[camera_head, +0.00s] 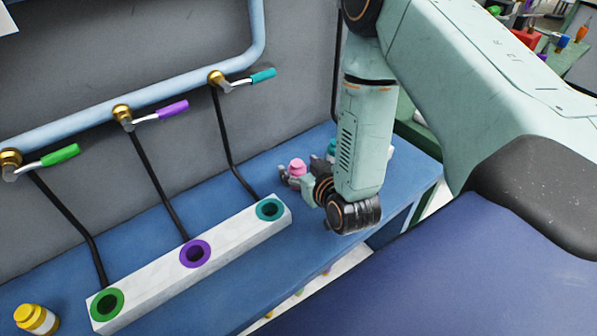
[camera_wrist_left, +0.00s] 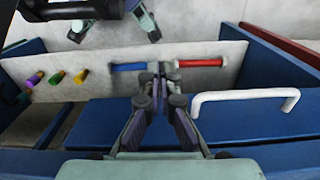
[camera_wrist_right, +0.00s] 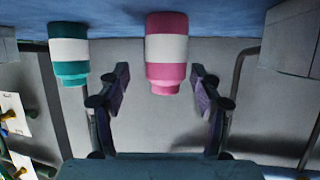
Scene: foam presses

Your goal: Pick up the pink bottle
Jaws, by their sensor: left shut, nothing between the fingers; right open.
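The pink bottle (camera_head: 297,167) with a white band stands on the blue bench, partly hidden by my right gripper (camera_head: 291,180). In the right wrist view, which looks upside down, the pink bottle (camera_wrist_right: 167,48) shows between the two fingers of my right gripper (camera_wrist_right: 160,75). The fingers are spread, with a visible gap on each side of the bottle. How deep the bottle sits between them is hard to tell. My left gripper (camera_wrist_left: 158,75) is shut and empty, in front of a pale panel in the left wrist view; it is outside the head view.
A teal bottle (camera_wrist_right: 69,54) stands beside the pink one, and shows partly behind my right arm (camera_head: 331,146). A yellow bottle (camera_head: 36,319) is at the front left. A white block (camera_head: 225,240) with green, purple and teal ringed holes lies on the bench. Levered pipes run along the grey wall.

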